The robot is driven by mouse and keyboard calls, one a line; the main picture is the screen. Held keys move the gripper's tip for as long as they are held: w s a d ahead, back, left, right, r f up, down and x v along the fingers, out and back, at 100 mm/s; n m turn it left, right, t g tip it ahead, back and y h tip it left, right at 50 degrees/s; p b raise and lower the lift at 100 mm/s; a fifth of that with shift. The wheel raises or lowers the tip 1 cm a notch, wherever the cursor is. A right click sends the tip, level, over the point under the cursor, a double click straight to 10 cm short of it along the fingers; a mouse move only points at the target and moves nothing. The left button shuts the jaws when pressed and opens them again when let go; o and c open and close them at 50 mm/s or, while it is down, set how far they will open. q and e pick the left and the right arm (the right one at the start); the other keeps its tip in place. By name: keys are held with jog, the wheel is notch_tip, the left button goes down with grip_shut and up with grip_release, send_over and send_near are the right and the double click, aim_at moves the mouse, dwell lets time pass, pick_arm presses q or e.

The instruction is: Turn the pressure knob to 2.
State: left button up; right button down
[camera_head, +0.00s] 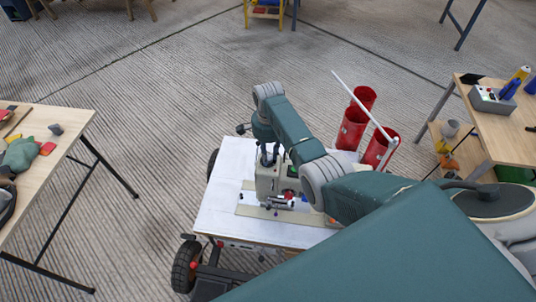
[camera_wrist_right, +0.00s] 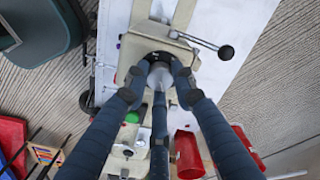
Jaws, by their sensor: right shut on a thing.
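A cream machine (camera_head: 270,182) stands on a white-topped cart (camera_head: 225,200) in the head view. My right gripper (camera_head: 269,154) reaches down onto its top. In the right wrist view, the dark fingers of my right gripper (camera_wrist_right: 159,80) are closed around a pale grey round knob (camera_wrist_right: 160,73) on the machine (camera_wrist_right: 142,40). The fingers cover much of the knob, and I cannot read any number or mark on it. My left gripper is not in view.
A lever with a black ball (camera_wrist_right: 226,52) sticks out beside the knob. A green button (camera_wrist_right: 132,117) and a red cylinder (camera_wrist_right: 187,155) are near the fingers. Red tubes (camera_head: 353,128) stand behind the cart.

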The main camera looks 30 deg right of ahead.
jog(key=shift+a+n+p, duration=0.15)
jog(key=shift+n+p, duration=0.2)
jog(key=shift+n, duration=0.15)
dwell(0.3)
jog(key=shift+r+n+p, duration=0.1)
jog(key=shift+n+p, duration=0.3)
jog(key=shift+n, duration=0.2)
jog(key=n+p, duration=0.1)
jog(key=n, duration=0.1)
jog(key=shift+s+n, duration=0.1)
jog(key=shift+n, duration=0.2)
jog(key=n+p, duration=0.1)
jog(key=n, duration=0.1)
jog(key=shift+n, duration=0.4)
jog(key=n+p, duration=0.1)
jog(key=n, duration=0.2)
jog(key=shift+n, duration=0.3)
jog(key=n, duration=1.2)
jog(key=shift+n, duration=0.4)
